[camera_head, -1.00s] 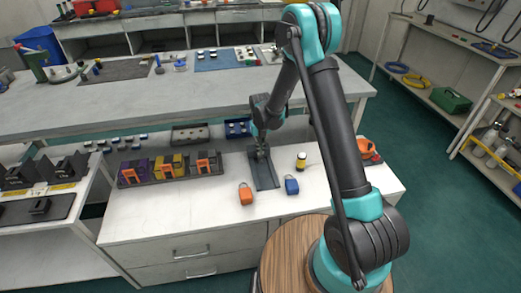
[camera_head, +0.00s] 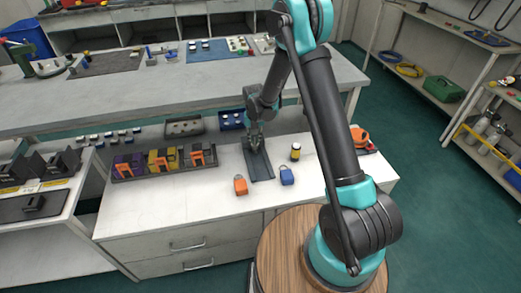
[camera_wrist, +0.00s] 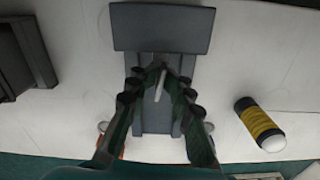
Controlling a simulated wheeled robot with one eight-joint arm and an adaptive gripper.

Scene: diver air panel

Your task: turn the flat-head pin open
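A dark grey panel (camera_head: 262,172) lies on the white counter, with a raised grey block at its far end in the wrist view (camera_wrist: 163,28). A small pale bar (camera_wrist: 160,84), which looks like the flat-head pin, shows slightly tilted over the panel's middle. My gripper (camera_wrist: 159,82) points at the panel, with its two dark fingers apart on either side of the bar. I see no clear contact between fingers and bar. In the head view my gripper (camera_head: 254,145) is over the panel's far part, and the pin cannot be made out there.
A rack of coloured blocks (camera_head: 163,163) is to the left.

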